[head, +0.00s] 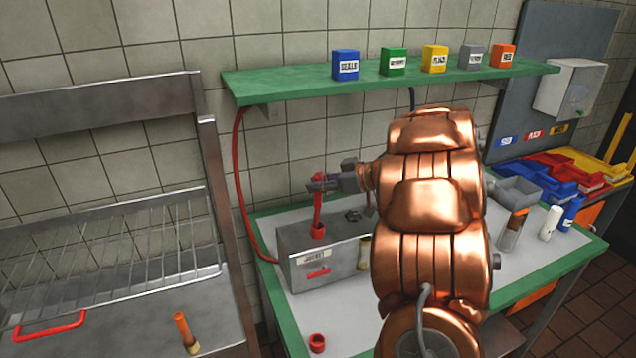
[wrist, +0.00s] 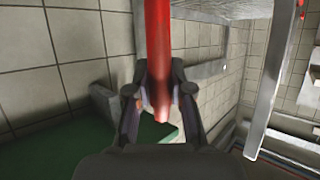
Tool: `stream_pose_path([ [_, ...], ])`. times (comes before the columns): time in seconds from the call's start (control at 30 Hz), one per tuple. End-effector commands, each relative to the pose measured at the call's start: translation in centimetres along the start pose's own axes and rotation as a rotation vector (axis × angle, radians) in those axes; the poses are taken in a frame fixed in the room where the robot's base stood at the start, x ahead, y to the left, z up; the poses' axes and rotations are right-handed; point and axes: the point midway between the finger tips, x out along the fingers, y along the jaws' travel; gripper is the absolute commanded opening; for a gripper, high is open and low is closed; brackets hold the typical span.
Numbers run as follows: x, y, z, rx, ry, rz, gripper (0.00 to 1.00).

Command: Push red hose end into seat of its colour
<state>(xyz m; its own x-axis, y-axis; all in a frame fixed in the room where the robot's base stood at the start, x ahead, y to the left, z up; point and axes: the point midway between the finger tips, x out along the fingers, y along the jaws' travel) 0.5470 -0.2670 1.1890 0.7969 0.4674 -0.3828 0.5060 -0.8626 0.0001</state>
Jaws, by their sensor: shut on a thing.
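My gripper (head: 322,184) is shut on the red hose end (head: 317,209), an upright red tube above the grey box. The wrist view also shows the red hose end (wrist: 158,60) between the two fingers (wrist: 161,98), its tip just past them. A red collar-like seat (head: 318,232) sits on top of the grey box (head: 345,262). The tube's lower part lines up with this seat and appears to meet it; I cannot tell how deep it is. The box front carries a label and a red handle.
A long red hose (head: 238,170) hangs from the green shelf (head: 300,84) down to the table's left. A red ring (head: 317,343) lies at the table's front. A dark fitting (head: 353,215) is on the box. Bottles (head: 551,222) and bins (head: 550,175) stand at right.

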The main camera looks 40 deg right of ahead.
Motion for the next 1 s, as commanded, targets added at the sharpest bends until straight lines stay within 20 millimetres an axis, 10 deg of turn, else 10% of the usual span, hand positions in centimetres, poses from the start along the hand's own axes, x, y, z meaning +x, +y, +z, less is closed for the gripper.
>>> stream_pose_path([
  [1.0, 2.1, -0.1, 4.8, -0.001, 0.001, -0.003, 0.0],
])
